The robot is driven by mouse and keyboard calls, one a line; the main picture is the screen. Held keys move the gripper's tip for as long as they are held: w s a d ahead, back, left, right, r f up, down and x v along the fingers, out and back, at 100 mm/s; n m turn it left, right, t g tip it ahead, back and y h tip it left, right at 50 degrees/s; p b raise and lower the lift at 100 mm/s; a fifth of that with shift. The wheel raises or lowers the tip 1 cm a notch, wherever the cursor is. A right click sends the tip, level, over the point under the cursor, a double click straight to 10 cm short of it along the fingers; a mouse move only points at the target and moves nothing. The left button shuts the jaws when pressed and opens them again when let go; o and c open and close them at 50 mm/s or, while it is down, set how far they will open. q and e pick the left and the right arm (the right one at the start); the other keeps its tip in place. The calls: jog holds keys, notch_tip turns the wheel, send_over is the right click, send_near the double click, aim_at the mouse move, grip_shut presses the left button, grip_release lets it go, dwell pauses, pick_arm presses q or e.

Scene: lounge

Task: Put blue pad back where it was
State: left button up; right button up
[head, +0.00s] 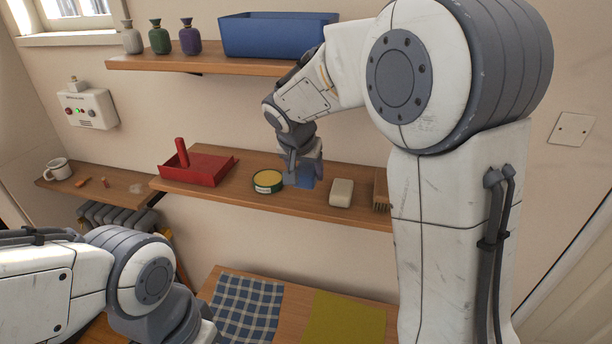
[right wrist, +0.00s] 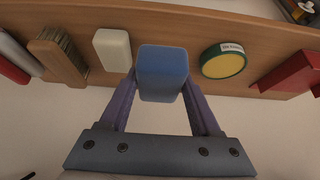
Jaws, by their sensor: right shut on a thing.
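The blue pad (head: 308,180) is between the fingers of my right gripper (head: 303,176) at the middle shelf (head: 232,190). In the right wrist view the blue pad (right wrist: 162,70) sits upright between both fingertips, and my right gripper (right wrist: 163,92) is shut on it. The pad is between a round green-rimmed tin (head: 267,181) and a white block (head: 341,192). I cannot tell whether it touches the shelf. My left arm comes in at lower left; its gripper is out of view.
A red tray (head: 207,172) stands left of the tin. A brush (right wrist: 58,55) lies beyond the white block (right wrist: 112,48). An upper shelf (head: 205,64) holds a blue bin (head: 272,36) and several vases. Below are a checked cloth (head: 248,306) and an olive cloth (head: 343,318).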

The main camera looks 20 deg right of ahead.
jog(key=p, duration=0.1)
send_over(307, 193)
notch_tip(307, 193, down, 3)
jog(key=shift+r, duration=0.1)
notch_tip(307, 193, down, 4)
jog(key=shift+f+p, duration=0.1)
jog(key=shift+p, duration=0.4)
jog(key=shift+f+b, duration=0.25)
jog(key=shift+b, duration=0.05)
jog(key=o, duration=1.5)
jog(key=shift+r, duration=0.1)
jog(key=shift+c, duration=0.2)
